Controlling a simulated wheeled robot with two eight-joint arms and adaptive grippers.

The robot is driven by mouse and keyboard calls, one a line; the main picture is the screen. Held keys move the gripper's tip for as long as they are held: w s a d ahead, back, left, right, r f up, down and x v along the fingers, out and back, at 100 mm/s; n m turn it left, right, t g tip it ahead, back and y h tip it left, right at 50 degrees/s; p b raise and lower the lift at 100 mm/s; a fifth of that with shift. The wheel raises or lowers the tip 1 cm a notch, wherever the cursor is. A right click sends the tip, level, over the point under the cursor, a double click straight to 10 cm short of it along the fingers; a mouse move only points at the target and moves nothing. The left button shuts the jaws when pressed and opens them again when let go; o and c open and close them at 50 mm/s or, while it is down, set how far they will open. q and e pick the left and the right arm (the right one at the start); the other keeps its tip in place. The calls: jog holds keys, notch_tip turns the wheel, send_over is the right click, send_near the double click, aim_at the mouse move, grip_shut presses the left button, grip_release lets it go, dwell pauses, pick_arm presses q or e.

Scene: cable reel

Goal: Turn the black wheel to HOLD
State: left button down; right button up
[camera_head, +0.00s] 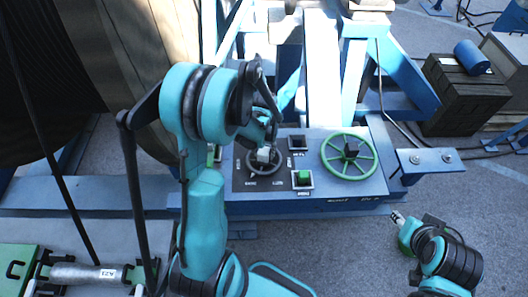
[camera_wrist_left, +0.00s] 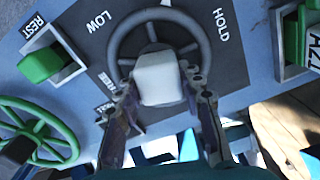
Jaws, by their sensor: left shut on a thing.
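The black wheel (camera_head: 264,173) sits on the dark panel of the blue console, and its rim shows more fully in the left wrist view (camera_wrist_left: 125,30). A pale block-like grip (camera_wrist_left: 160,75) stands at its hub. My left gripper (camera_wrist_left: 162,88) is shut on this grip, one finger on each side; in the head view the gripper (camera_head: 265,150) partly covers the wheel. A white pointer mark (camera_wrist_left: 167,3) at the rim lies between the printed words LOW (camera_wrist_left: 97,20) and HOLD (camera_wrist_left: 220,24). My right gripper (camera_head: 399,219) is at lower right, away from the console, its fingers too small to judge.
A green spoked wheel (camera_head: 349,156) is right of the black wheel. A green switch (camera_head: 304,178) sits between them. A large cable reel (camera_head: 110,60) fills the upper left. A dark crate (camera_head: 465,95) stands at right. Open grey floor lies in front of the console.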

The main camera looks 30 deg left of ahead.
pick_arm(q)
jog(key=m+b, duration=0.2)
jog(key=m, duration=0.1)
jog(key=shift+f, duration=0.15)
jog(key=m+b, duration=0.2)
jog(key=shift+d+m, duration=0.1)
jog(key=shift+m, duration=0.3)
jog(key=m+b, duration=0.2)
jog(key=m, duration=0.3)
jog(key=shift+r+m, duration=0.2)
jog(key=shift+m, duration=0.2)
jog(key=c, duration=1)
grip_release()
jog(key=shift+o, duration=0.2)
notch_tip(320, 180, up, 12)
